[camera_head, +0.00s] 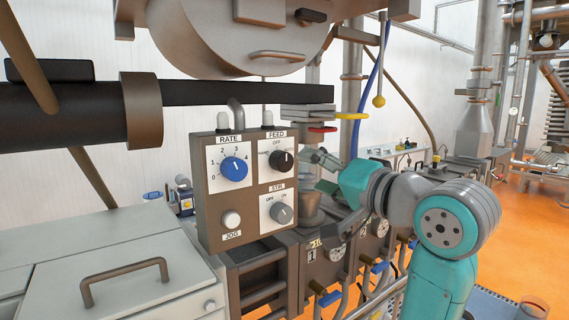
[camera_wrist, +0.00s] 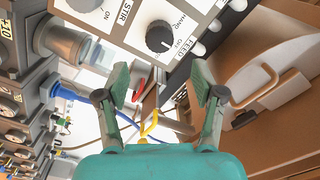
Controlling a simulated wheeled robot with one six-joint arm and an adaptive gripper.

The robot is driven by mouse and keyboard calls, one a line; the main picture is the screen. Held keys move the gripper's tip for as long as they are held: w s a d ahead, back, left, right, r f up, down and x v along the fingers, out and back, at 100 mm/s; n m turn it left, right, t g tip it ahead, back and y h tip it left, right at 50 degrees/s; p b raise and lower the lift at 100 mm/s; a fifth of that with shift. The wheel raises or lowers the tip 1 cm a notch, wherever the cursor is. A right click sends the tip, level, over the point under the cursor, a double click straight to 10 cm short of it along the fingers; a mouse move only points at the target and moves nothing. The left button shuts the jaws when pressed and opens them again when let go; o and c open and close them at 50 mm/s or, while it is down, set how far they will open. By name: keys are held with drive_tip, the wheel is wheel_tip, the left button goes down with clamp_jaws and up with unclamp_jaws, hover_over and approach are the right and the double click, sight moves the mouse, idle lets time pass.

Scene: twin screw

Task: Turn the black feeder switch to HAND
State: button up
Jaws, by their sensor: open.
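The black feeder switch (camera_head: 282,161) is a round knob on the white FEED plate of the brown control box. It also shows in the wrist view (camera_wrist: 159,37), near the top middle, with HAND and OFF printed beside it. My gripper (camera_head: 322,171) is open and empty, to the right of the switch in the head view. In the wrist view my gripper's two green fingertips (camera_wrist: 162,84) stand wide apart, below the knob in the picture. They do not appear to touch it.
The blue RATE knob (camera_head: 234,169) is left of the switch. The grey STIR knob (camera_head: 281,213) is below it and the white JOG button (camera_head: 231,219) is at lower left. A metal cup (camera_head: 309,208) stands behind the box. A yellow handle (camera_head: 351,116) is above my gripper.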

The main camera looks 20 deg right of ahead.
sight(287, 162)
drive_tip(key=x, duration=0.9)
drive_tip(key=shift+w, duration=0.2)
drive_tip(key=c, duration=1.1)
